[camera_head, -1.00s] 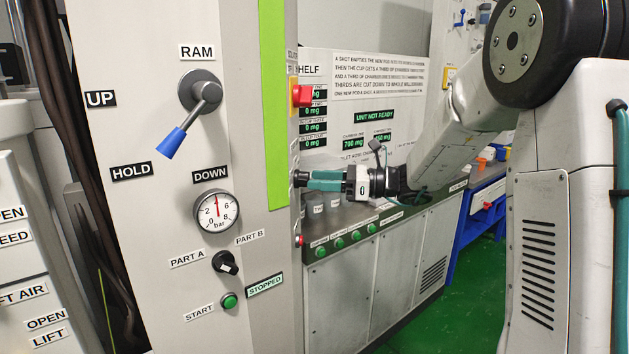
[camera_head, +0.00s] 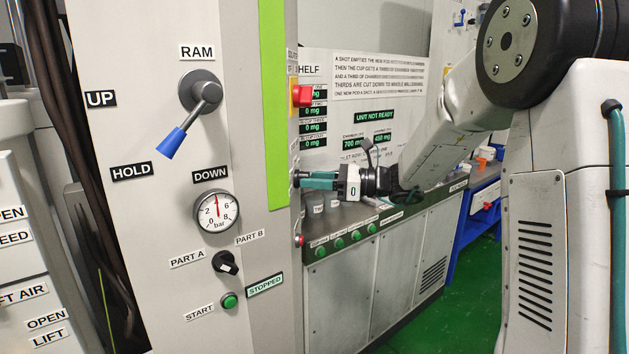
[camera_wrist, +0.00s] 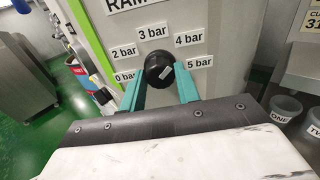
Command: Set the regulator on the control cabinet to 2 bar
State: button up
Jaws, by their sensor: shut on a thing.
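The regulator knob (camera_wrist: 157,66) is black and round, on a pale panel with labels for 0, 2, 3, 4 and 5 bar. The 2 bar label (camera_wrist: 124,51) is at its upper left and the 5 bar label (camera_wrist: 199,63) at its right. A pale mark shows on the knob, but I cannot tell surely which label it points to. My gripper (camera_wrist: 160,75) has its teal fingers on both sides of the knob, shut on it. In the head view my gripper (camera_head: 302,180) reaches the cabinet's right side; the knob is mostly hidden there.
The cabinet front carries a ram lever (camera_head: 186,122) with a blue grip, a pressure gauge (camera_head: 216,212) with its needle near straight up, a black selector (camera_head: 225,262) and a green start button (camera_head: 229,300). Cups (camera_head: 315,204) stand on the bench behind. Green floor is open at right.

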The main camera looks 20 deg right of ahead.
jog(key=shift+n, duration=9.7)
jog(key=o, duration=1)
jog(key=shift+d, duration=0.1)
